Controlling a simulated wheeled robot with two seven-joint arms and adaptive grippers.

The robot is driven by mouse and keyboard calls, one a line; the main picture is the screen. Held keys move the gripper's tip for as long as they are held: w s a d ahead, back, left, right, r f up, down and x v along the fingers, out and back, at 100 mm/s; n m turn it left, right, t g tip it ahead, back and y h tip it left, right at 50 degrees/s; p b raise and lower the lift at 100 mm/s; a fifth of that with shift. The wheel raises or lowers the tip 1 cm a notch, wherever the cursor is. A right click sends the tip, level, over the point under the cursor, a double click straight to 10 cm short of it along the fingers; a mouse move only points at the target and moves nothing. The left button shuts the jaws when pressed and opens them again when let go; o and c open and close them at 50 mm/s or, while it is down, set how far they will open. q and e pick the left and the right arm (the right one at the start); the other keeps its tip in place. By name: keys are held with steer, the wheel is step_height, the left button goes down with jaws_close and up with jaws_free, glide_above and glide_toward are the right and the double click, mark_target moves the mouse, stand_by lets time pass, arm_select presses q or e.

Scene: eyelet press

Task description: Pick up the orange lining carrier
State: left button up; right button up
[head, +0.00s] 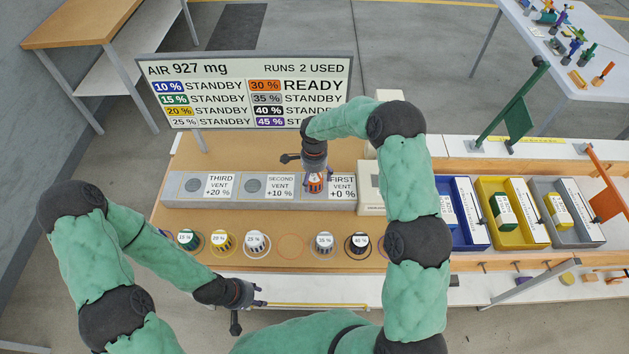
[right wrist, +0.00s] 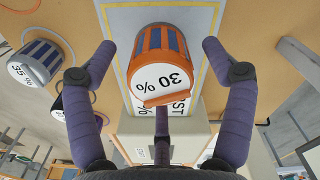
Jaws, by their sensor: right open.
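The orange lining carrier (right wrist: 160,62) has blue stripes and a white lid marked 30 %. In the right wrist view it sits between the spread fingers of my right gripper (right wrist: 158,48), with a visible gap on both sides. In the head view the carrier (head: 315,183) is at the vent marked FIRST, partly hidden under my right gripper (head: 316,172). The right gripper is open and points down over it. My left gripper (head: 258,293) hangs empty near the front edge of the bench; its finger opening is too small to judge.
A row of carriers, including the 35 % one (head: 324,242) and the 40 % one (head: 358,243), stands in front of the grey vent block (head: 235,203). An empty orange ring (head: 291,247) lies between them. The status board (head: 255,90) stands behind. Coloured trays (head: 515,240) are on the right.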

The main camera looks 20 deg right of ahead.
steer(key=shift+f, duration=0.2)
steer(key=c, duration=1.4)
steer(key=shift+r, duration=0.1)
